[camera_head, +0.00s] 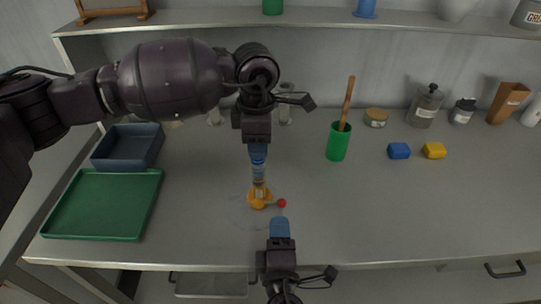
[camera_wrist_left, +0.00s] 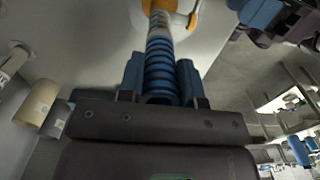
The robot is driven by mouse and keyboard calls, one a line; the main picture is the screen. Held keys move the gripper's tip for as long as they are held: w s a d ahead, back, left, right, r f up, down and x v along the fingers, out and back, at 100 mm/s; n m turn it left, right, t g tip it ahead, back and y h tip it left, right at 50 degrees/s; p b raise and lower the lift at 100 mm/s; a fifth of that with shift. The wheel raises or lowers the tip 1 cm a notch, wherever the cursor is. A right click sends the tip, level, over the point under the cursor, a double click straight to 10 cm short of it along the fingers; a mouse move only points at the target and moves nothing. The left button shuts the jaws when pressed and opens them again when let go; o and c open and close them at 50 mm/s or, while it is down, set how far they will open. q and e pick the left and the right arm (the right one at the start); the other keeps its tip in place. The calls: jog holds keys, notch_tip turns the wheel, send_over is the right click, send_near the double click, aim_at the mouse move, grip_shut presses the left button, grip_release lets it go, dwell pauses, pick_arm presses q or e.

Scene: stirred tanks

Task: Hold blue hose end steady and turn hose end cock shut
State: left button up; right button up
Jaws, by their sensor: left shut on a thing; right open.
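The blue hose end (camera_head: 259,174) stands over the worktop in the head view, and it shows as a ribbed blue hose in the left wrist view (camera_wrist_left: 160,62). My left gripper (camera_head: 258,153) is shut on it, with a blue finger on each side. A yellow-orange cock (camera_head: 257,202) sits at the hose's lower end, with a red-tipped lever (camera_head: 282,203) pointing right. My right gripper (camera_head: 280,222) is open, just in front of the red tip. Whether its fingers touch the lever is unclear. It also shows at the wrist view's upper right (camera_wrist_left: 262,14).
A green tray (camera_head: 104,228) and a blue-grey bin (camera_head: 128,164) are at the left. A green cup (camera_head: 337,144) with a wooden handle stands behind, right of the hose. Blue (camera_head: 399,151) and yellow (camera_head: 434,151) blocks lie farther right. The front right worktop is clear.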

pick_arm(q)
jog(key=o, duration=1)
jog(key=shift+o, duration=0.2)
